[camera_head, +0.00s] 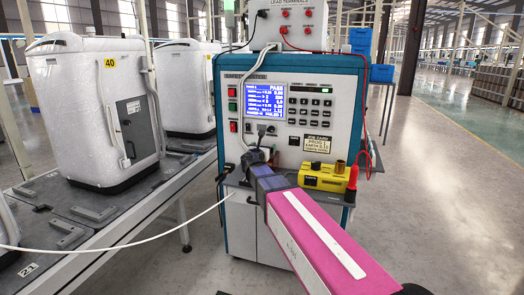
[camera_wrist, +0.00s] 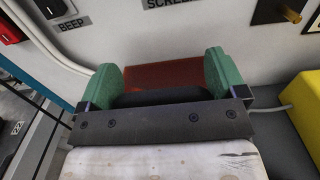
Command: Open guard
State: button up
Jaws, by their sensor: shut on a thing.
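A red-brown, see-through panel, which looks like the guard (camera_wrist: 165,73), lies between the two green finger pads of my gripper (camera_wrist: 164,80) in the wrist view. The pads are wide apart, one at each side edge of the panel, and my gripper is shut on it. My gripper's dark palm bar hides the panel's near part. In the head view my gripper (camera_head: 255,157) is at the front of the white and blue tester (camera_head: 235,150), below its screen and left of the yellow box.
A yellow box (camera_head: 322,180) and a red-handled probe (camera_head: 352,180) stand on the tester's ledge, right of my gripper. A white cable (camera_head: 130,243) crosses at the left. A conveyor (camera_head: 90,225) with white machines (camera_head: 95,110) is left. Open floor (camera_head: 450,180) lies right.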

jog(key=shift+d, duration=0.25)
jog(key=o, duration=1)
jog(key=shift+w, duration=0.1)
jog(key=shift+v, duration=5.4)
